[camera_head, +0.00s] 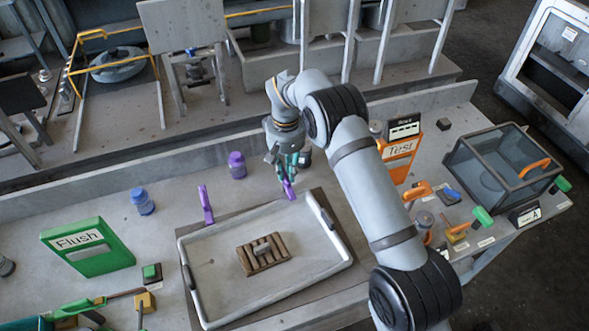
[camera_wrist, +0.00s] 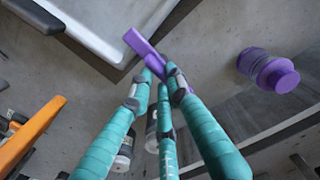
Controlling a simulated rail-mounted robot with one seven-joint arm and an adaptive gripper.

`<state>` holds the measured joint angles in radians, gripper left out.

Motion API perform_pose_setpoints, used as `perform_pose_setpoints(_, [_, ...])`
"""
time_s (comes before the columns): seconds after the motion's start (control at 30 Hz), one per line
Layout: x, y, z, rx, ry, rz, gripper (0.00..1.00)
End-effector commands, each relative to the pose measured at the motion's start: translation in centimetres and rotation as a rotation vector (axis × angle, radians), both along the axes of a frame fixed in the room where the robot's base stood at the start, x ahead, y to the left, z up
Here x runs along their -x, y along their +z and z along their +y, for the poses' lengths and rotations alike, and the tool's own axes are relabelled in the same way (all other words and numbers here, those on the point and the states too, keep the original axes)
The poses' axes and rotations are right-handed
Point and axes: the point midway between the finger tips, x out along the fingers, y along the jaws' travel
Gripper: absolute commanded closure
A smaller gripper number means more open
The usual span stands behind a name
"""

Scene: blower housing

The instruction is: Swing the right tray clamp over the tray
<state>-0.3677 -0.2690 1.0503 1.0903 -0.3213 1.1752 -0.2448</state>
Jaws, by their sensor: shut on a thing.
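The right tray clamp is a purple lever (camera_head: 289,189) at the back right of the white tray (camera_head: 215,262). My gripper (camera_head: 287,173), with teal fingers, is shut on this lever. In the wrist view the fingertips (camera_wrist: 162,76) meet around the purple lever (camera_wrist: 140,46), and its free end overlaps the tray's corner edge (camera_wrist: 118,58). I cannot tell how far the lever reaches over the rim. The clamp's base is hidden by the fingers. A brown slatted block (camera_head: 251,262) lies in the tray.
A purple bottle (camera_head: 237,165) stands left of my gripper, and a blue jar (camera_head: 143,202) further left. A green Flush sign (camera_head: 88,248) stands at the left. An orange Test sign (camera_head: 400,155) and a clear box (camera_head: 500,165) are on the right, beyond my arm.

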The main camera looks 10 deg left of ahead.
Motion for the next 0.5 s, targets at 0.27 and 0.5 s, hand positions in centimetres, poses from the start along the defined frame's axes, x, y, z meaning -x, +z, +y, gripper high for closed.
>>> perform_pose_setpoints(0.27, [-0.04, 0.04, 0.0, 0.0, 0.0, -0.001, 1.0])
perform_pose_setpoints(0.5, [-0.04, 0.03, 0.0, -0.001, 0.0, -0.001, 0.71])
